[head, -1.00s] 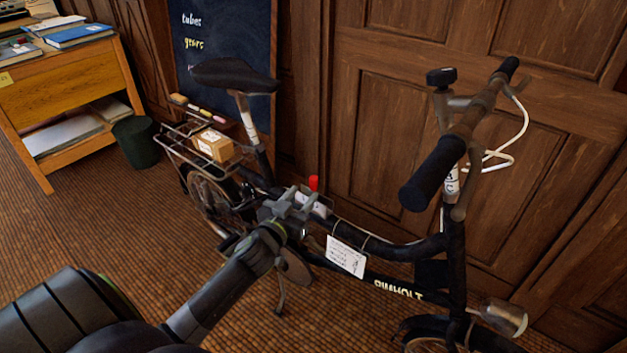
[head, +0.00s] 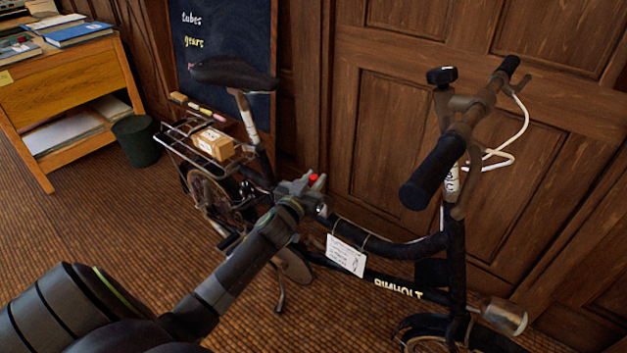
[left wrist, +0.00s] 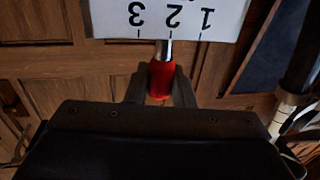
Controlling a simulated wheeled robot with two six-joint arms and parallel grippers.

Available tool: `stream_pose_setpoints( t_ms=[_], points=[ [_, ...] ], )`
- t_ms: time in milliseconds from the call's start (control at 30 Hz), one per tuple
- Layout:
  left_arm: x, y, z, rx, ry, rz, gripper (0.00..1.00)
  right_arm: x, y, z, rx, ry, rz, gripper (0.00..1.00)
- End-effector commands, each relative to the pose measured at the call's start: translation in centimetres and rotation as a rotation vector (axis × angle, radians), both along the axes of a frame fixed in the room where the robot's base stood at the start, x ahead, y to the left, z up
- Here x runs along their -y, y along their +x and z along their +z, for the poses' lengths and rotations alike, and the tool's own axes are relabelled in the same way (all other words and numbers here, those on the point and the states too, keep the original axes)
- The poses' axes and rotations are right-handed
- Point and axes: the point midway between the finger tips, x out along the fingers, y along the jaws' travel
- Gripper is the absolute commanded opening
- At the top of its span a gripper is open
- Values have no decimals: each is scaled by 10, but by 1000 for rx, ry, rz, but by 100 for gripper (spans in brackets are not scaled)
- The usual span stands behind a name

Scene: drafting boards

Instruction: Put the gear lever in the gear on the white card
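The gear lever has a red knob (left wrist: 162,80) on a short metal stem. In the head view its knob (head: 313,179) shows on the bike frame. A white gear plate (left wrist: 170,18) carries 3, 2, 1, upside down; the stem meets its edge close to the 2 mark. My left gripper (left wrist: 161,92) has one finger on each side of the knob; whether they press on it I cannot tell. It also shows in the head view (head: 304,185). A white card (head: 345,256) hangs on the frame; its writing is too small to read. My right gripper is not in view.
The black bike (head: 400,240) stands before wooden panelling. Its handlebar (head: 455,140) rises at the right and its saddle (head: 233,74) at the left. A small box (head: 214,143) sits on the rear rack. A desk (head: 70,90) and bin (head: 137,140) stand farther left.

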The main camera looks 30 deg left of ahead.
Motion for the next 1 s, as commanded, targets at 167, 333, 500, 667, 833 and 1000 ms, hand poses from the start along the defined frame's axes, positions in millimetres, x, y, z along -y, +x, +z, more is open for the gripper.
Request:
stream_pose_setpoints(
  t_ms=[167,333,500,667,833,1000],
  points=[
    [0,0,0,0,0,0,0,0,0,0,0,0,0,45],
    [0,0,0,0,-1,0,0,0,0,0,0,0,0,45],
    [-7,0,0,-5,-67,0,0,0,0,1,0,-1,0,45],
    [-23,1,-1,-20,-238,1,0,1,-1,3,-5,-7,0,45],
    [-35,2,-5,-35,-411,2,0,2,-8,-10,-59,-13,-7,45],
    [-37,3,-10,-39,-486,1,0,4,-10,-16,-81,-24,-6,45]
  ],
)
